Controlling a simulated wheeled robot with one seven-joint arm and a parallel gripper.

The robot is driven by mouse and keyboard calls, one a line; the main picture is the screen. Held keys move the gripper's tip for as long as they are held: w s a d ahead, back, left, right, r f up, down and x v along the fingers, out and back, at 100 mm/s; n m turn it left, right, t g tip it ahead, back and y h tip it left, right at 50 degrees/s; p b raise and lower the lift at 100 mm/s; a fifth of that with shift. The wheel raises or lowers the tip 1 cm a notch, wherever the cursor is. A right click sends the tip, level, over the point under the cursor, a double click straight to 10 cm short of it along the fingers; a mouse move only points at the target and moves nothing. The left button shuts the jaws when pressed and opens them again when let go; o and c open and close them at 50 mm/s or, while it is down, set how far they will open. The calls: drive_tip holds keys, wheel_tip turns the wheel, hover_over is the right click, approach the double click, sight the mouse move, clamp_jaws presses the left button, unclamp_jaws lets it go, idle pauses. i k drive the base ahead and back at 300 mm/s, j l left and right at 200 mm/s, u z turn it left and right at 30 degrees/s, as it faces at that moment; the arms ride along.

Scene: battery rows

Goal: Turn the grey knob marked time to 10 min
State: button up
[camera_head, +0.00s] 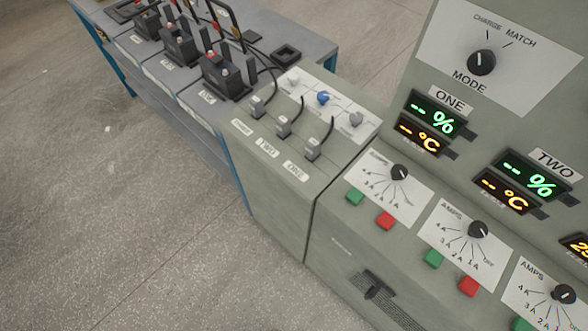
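A grey knob (356,119) sits at the right end of a row of three knobs on a white label plate (336,107). The plate is on the sloped top of a grey-green cabinet. A blue knob (323,98) is in the middle of the row and a white knob (292,77) is at the left. The print around these knobs is too small to read, so I cannot tell the grey knob's setting or see the word time. My gripper is not in view.
Grey plugs with black cables (313,148) stand in front of the knobs, labelled ONE and TWO among others. A blue-legged bench (240,185) with batteries (226,76) is at left. A taller console with a MODE knob (481,62) rises at right. Open floor lies lower left.

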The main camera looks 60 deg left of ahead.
sight(355, 119)
drive_tip(key=u, duration=1.5)
